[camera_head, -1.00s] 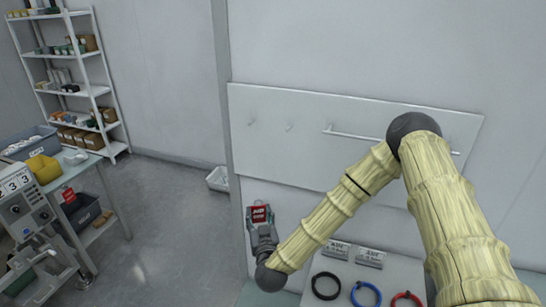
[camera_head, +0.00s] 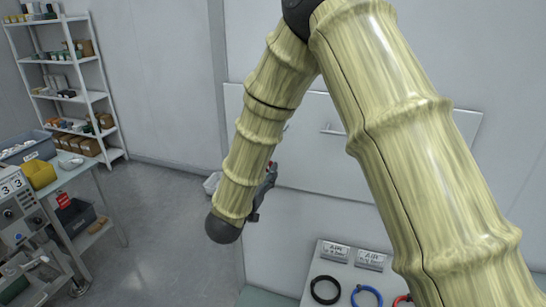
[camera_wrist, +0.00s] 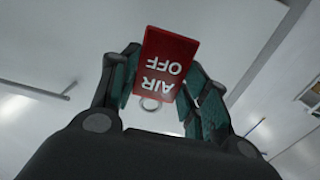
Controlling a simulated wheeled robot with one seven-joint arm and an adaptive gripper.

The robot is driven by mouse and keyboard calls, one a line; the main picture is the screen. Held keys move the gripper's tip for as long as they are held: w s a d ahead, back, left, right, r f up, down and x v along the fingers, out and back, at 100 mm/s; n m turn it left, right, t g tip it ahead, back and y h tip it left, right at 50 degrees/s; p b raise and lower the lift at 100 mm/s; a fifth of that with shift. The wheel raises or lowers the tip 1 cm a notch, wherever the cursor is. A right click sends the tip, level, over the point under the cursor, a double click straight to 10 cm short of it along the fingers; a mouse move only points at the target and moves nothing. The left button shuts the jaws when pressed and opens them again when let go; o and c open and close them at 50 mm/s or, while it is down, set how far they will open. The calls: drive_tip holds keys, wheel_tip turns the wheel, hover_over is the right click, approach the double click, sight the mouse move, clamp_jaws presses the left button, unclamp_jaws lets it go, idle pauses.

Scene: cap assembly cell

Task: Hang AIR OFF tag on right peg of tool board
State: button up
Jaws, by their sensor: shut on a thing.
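The red AIR OFF tag (camera_wrist: 168,58) is between the fingers of my gripper (camera_wrist: 163,80) in the wrist view, its white lettering upside down and its metal ring (camera_wrist: 150,104) towards the palm. My gripper is shut on it. In the head view my gripper (camera_head: 267,183) is partly hidden behind my forearm, in front of the left part of the white tool board (camera_head: 310,165). A bar (camera_head: 333,130) shows on the board; my arm hides the right part with its right peg.
A panel below the board carries two grey AIR labels (camera_head: 335,251) and black, blue and red rings (camera_head: 325,289). A workbench with a yellow bin (camera_head: 40,173) and a shelf rack (camera_head: 75,85) stand at the left.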

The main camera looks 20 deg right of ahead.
drive_tip(key=s+d+r+m+g+h, duration=0.2)
drive_tip(key=s+r+m+g+h, duration=0.1)
drive_tip(key=r, duration=0.4)
drive_tip(key=b, duration=0.2)
approach(290, 139)
drive_tip(key=shift+r+x, duration=0.2)
drive_tip(key=shift+x, duration=0.95)
drive_tip(key=shift+r+x, duration=0.15)
drive_tip(key=shift+x, duration=1)
drive_tip(key=shift+w+d+f, duration=0.4)
drive_tip(key=shift+w+d, duration=0.05)
drive_tip(key=shift+d, duration=0.1)
drive_tip(key=o, duration=1)
